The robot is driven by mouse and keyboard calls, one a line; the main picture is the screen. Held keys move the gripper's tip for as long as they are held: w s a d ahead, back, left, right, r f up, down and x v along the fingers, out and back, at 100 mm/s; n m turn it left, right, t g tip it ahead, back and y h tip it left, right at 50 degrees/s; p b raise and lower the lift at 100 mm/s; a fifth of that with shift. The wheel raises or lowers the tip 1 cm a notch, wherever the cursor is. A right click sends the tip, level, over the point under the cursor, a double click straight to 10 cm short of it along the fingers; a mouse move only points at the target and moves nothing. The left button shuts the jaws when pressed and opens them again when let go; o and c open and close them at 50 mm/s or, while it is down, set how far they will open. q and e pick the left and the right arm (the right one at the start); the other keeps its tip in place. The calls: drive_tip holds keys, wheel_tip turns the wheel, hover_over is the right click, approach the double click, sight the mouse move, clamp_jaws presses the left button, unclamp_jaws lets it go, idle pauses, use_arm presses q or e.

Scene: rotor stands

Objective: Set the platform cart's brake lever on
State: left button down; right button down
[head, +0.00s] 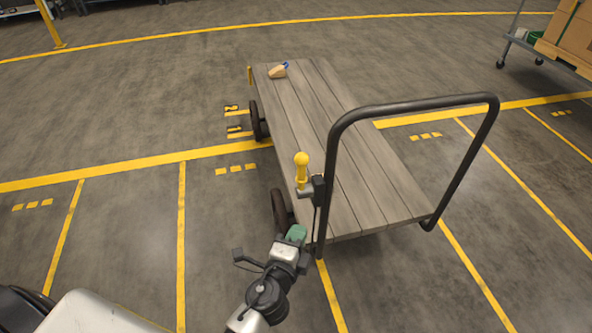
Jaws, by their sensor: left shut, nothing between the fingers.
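The platform cart (345,180) has a grey plank deck, dark wheels and a black tube push handle (412,106) at its near right end. The brake lever (301,168) has a yellow knobbed grip and stands upright beside the handle's left post, at a dark bracket. My left gripper (298,236) is shut and empty, below the lever near the cart's near left corner. A gap separates it from the yellow grip; whether it touches the cart edge I cannot tell. My right gripper is not in view.
A small tan object with a blue part (278,70) lies on the deck's far end. A shelf cart with cardboard boxes (570,32) stands at the upper right. A yellow post (48,22) is at the upper left. The marked floor left of the cart is clear.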

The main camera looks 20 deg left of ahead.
use_arm(q)
drive_tip(key=r, duration=0.3)
drive_tip(key=shift+w+a+m+t, duration=0.2)
drive_tip(key=shift+w+m+t, duration=0.1)
drive_tip(key=shift+t, duration=0.1)
drive_tip(key=p, duration=0.2)
approach(303, 181)
drive_tip(key=w+d+r, duration=0.3)
drive_tip(key=w+d, duration=0.1)
drive_tip(key=shift+w+a, duration=1.55)
drive_tip(key=shift+w, duration=0.15)
